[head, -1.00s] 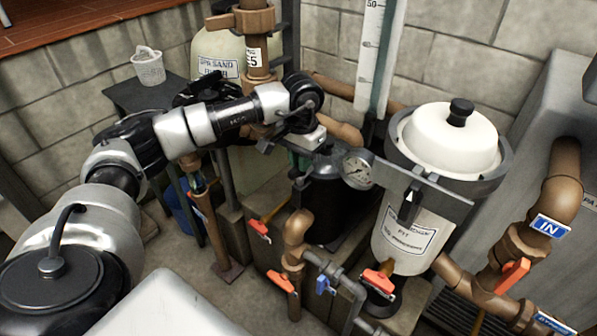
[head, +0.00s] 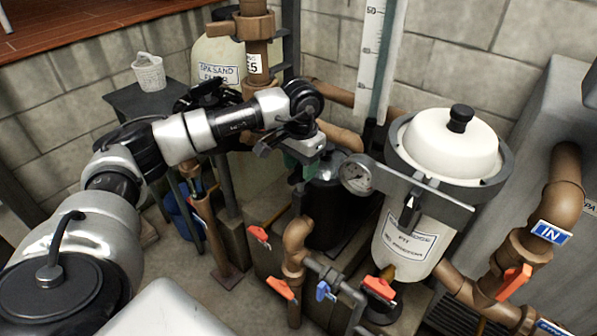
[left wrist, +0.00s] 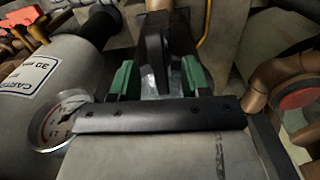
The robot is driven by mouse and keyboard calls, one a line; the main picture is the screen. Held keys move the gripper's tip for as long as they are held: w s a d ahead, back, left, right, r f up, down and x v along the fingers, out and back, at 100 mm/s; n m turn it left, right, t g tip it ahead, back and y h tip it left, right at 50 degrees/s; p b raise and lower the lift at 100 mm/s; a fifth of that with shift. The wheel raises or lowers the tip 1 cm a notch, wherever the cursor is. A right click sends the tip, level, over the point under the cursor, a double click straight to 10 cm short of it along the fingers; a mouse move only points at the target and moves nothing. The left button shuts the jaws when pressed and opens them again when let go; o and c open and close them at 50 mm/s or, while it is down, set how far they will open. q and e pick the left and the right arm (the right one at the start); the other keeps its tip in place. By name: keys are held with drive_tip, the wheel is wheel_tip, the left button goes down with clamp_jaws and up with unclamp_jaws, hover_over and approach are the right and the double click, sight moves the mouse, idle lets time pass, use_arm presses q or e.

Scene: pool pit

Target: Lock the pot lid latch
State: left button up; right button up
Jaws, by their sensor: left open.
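A round pot-like filter housing (head: 402,245) with a white domed lid (head: 435,143) and black knob stands at right in the head view. A dark latch-like handle (head: 411,212) hangs at the grey plate on its front; I cannot tell whether it is locked. My left gripper (head: 299,170) is open, left of the pressure gauge (head: 357,174) and above a black vessel (head: 334,215). In the left wrist view, its green fingers (left wrist: 157,80) stand apart, with a dark upright bar (left wrist: 154,48) showing between them; contact is unclear. My right gripper is not in view.
Brown pipes (head: 297,240) and orange valve handles (head: 281,288) crowd the space below. A blue valve handle (head: 325,291) sits beside them. A tall white gauge board (head: 375,60) rises behind. A small table (head: 125,100) with a white basket (head: 149,75) stands at back left.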

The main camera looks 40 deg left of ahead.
use_arm(q)
wheel_tip(320, 180, up, 7)
drive_tip(key=p, duration=0.4)
drive_tip(key=shift+f, duration=0.1)
idle(0.3)
